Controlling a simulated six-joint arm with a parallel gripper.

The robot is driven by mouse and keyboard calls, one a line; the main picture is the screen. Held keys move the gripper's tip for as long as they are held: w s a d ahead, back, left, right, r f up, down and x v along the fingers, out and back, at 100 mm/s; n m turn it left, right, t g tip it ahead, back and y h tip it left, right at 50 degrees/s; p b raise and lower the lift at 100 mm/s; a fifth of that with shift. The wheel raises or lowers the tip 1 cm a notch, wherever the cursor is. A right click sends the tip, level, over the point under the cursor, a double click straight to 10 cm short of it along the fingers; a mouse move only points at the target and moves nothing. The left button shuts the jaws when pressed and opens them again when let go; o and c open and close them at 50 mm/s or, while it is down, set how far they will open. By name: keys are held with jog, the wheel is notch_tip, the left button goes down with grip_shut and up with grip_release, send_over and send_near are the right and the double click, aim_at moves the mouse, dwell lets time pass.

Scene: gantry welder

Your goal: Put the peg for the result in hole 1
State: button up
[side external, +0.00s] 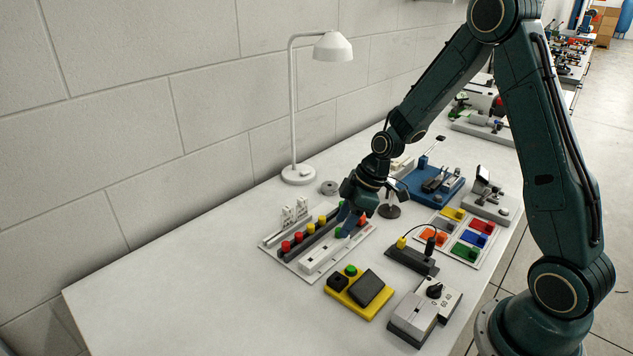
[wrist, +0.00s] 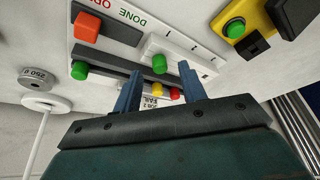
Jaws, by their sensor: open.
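My gripper (side external: 347,219) is low over the peg board. In the wrist view its two fingers (wrist: 158,70) are apart. Another green peg (wrist: 80,70) is at one end of the dark rail (wrist: 104,64). Yellow (wrist: 157,90) and red (wrist: 175,93) pegs show partly behind the fingers. The white block (side external: 318,261) has dark openings on top; their numbers are not readable.
White tags (side external: 295,211) stand behind the rail. A yellow box with buttons (side external: 358,293), a dark block with a cable (side external: 411,259) and a tray of coloured blocks (side external: 463,235) are close by. A lamp (side external: 298,174) stands behind. The table's front left is clear.

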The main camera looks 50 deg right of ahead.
jog(key=v, duration=1.1)
jog(key=shift+r, duration=0.3)
jog(key=shift+s, duration=0.1)
jog(key=s+a+r+m+t+h, duration=0.1)
jog(key=s+a+r+m, duration=0.2)
jog(key=s+r, duration=0.3)
jog(key=s+a+r+m+t+h, duration=0.1)
jog(key=s+a+r+m, duration=0.3)
jog(key=s, duration=0.9)
jog(key=shift+a+r+m+h, duration=0.25)
jog(key=shift+r+m+h, duration=0.4)
jog(key=shift+r, duration=0.2)
jog(key=shift+o, duration=0.5)
jog(key=shift+s+m, duration=0.35)
jog(key=shift+s, duration=0.4)
